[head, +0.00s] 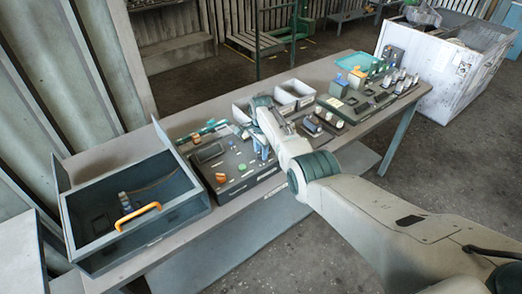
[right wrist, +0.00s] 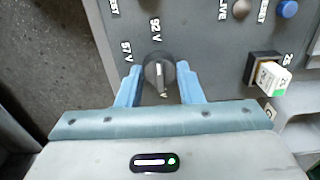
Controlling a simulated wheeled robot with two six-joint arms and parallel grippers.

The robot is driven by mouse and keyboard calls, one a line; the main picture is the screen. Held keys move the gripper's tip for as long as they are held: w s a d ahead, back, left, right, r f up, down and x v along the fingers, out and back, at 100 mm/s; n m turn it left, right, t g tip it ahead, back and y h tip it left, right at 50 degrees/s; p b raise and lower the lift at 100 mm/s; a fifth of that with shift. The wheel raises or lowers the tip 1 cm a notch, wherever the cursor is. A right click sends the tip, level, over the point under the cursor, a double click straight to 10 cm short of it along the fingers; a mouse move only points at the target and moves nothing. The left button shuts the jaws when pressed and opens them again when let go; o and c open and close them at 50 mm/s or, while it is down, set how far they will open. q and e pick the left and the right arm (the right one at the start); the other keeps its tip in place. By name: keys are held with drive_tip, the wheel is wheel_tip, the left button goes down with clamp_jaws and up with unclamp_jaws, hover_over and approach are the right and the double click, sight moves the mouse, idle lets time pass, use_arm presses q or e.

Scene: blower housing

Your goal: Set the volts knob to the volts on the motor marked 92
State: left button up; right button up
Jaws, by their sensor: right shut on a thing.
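The volts knob (right wrist: 160,72) is a dark round knob with a pale pointer line, on a grey panel (right wrist: 205,45). The labels "57 V" and "92 V" are printed on the panel above and left of it; lettering nearer the gripper is mostly hidden. The two blue fingers of my right gripper (right wrist: 158,86) stand on either side of the knob, shut on it. In the head view my right gripper (head: 262,148) reaches down over the test panel (head: 232,172). I cannot make out a motor marked 92. My left gripper is not in view.
An open grey bin (head: 80,215) with an orange handle (head: 138,215) stands at the left of the bench. White trays (head: 292,92) and a dark rack (head: 350,108) of small parts are to the right. A white block (right wrist: 272,76) sits in a socket beside the knob.

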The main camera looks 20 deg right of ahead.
drive_tip(key=shift+w+r, duration=0.1)
drive_tip(key=shift+r, duration=0.05)
drive_tip(key=o, duration=1)
drive_tip(key=shift+c, duration=0.2)
wheel_tip(320, 180, up, 11)
drive_tip(key=b, duration=0.3)
drive_tip(key=shift+f, duration=0.25)
